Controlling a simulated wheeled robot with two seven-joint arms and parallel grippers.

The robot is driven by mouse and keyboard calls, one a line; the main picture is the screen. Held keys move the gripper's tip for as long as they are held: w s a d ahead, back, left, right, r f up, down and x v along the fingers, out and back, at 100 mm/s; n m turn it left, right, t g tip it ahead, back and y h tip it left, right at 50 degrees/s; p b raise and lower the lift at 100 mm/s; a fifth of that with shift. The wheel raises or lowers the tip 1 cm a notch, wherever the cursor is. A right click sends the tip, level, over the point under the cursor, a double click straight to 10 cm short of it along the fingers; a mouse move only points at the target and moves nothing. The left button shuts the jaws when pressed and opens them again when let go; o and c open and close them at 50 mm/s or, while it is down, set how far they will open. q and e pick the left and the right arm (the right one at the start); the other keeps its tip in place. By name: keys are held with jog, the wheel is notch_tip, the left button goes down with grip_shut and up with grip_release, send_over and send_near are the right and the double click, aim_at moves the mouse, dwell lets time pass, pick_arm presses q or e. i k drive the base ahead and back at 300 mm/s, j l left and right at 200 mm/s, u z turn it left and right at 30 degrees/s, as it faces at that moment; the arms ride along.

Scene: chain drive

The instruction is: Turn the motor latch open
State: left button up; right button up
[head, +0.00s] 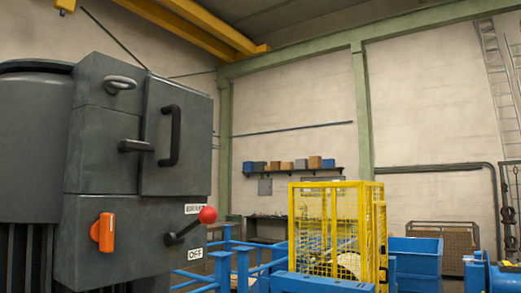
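The dark grey motor housing (95,170) fills the left of the head view. A black latch handle (136,146) sticks out level from its front, its end at the edge of a door panel (185,185) with a black vertical pull handle (170,136). Below are an upright orange knob (103,232) and a black lever with a red ball (207,215), between two small labels, the lower reading OFF (195,254). The door looks closed. Neither of my grippers is in view.
A yellow mesh cage (325,230) stands right of the motor behind blue rails (225,265). A blue bin (415,257) and a brown crate (447,245) are farther right. A shelf with boxes (293,169) is on the back wall. The space before the motor's front looks clear.

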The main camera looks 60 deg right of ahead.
aim_at(126, 145)
jog(key=z, duration=1.3)
